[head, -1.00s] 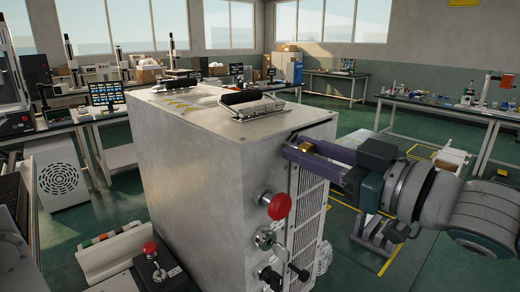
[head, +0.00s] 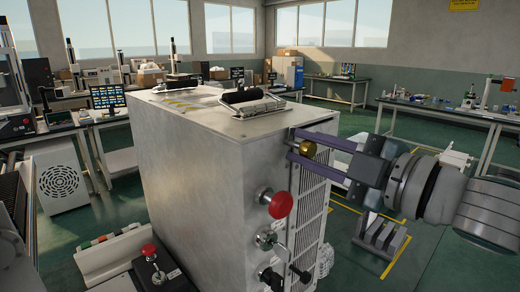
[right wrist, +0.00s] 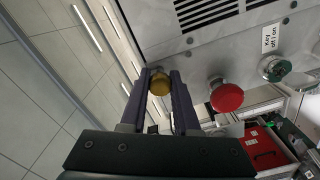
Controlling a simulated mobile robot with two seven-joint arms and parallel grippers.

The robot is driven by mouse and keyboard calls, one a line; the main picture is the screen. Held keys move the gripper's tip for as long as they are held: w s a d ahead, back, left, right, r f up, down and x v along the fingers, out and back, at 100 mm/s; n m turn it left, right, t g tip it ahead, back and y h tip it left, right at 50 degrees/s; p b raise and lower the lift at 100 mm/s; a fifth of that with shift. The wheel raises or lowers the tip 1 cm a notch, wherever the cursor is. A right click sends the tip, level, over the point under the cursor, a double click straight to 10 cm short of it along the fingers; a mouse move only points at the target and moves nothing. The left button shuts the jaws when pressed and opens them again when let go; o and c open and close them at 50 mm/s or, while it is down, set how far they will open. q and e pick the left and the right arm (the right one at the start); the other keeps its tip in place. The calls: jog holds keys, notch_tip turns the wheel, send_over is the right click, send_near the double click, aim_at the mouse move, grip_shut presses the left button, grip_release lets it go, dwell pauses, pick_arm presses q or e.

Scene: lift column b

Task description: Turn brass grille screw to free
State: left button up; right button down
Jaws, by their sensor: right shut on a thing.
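The brass grille screw (head: 309,149) is a round, gold-coloured knob at the upper part of the louvred grille (head: 311,205), on the right face of a big grey cabinet (head: 190,165). My right gripper (head: 292,146) comes in from the right, one purple finger above the screw and one below it. It is shut on the screw. In the right wrist view the brass screw (right wrist: 160,84) sits between the two fingertips, close to the cabinet face. Its shaft is hidden. My left gripper is not in view.
A red mushroom button (head: 280,204) sticks out below my right gripper, with a key switch (head: 266,240) under it. A black-handled latch (head: 248,108) lies on the cabinet top. A workbench (head: 440,108) stands at the back right.

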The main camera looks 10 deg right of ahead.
jog(key=shift+n, duration=0.8)
jog(key=c, duration=0.6)
grip_release()
jog(key=shift+c, duration=0.2)
jog(key=b+v, duration=0.2)
jog(key=v, duration=0.8)
